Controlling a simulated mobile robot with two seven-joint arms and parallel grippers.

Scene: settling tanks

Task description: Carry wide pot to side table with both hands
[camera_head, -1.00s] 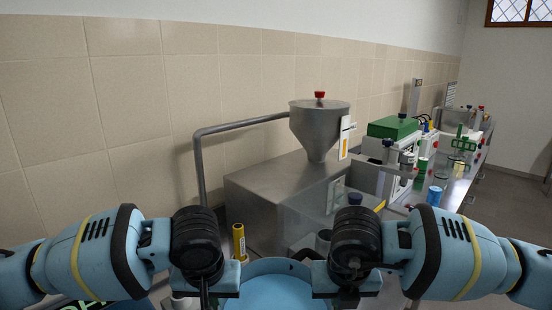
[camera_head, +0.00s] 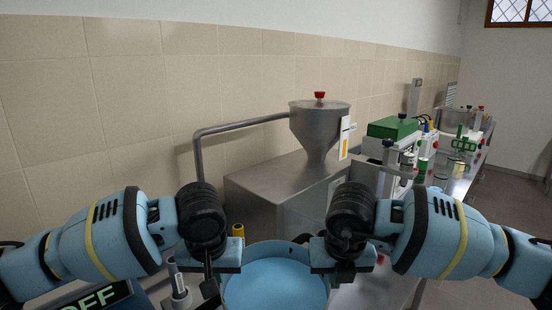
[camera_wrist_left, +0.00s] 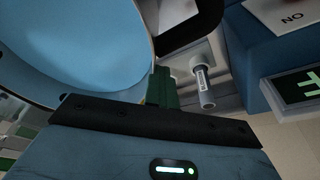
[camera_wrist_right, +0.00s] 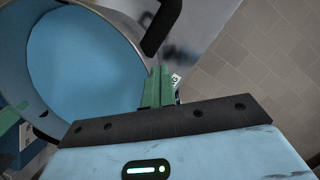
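The wide pot (camera_head: 276,285) is grey-rimmed with a blue inside. It is between my two grippers at the bottom of the head view, about level. Its inside also fills the upper left of the left wrist view (camera_wrist_left: 75,40) and of the right wrist view (camera_wrist_right: 80,60). My left gripper (camera_head: 209,283) is at its left side and my right gripper (camera_head: 343,277) at its right side. In each wrist view the green fingers are close together at the pot's edge, by a black handle. Both appear shut on the pot; the exact contact is partly hidden. I cannot make out which surface is the side table.
A steel hopper (camera_head: 320,125) with a pipe stands on a steel box behind the pot. A yellow cylinder (camera_head: 238,230) is just beyond the pot's rim. A dark OFF display (camera_head: 95,298) is at lower left. Green-topped equipment (camera_head: 393,128) lines the bench at right. Open floor lies far right.

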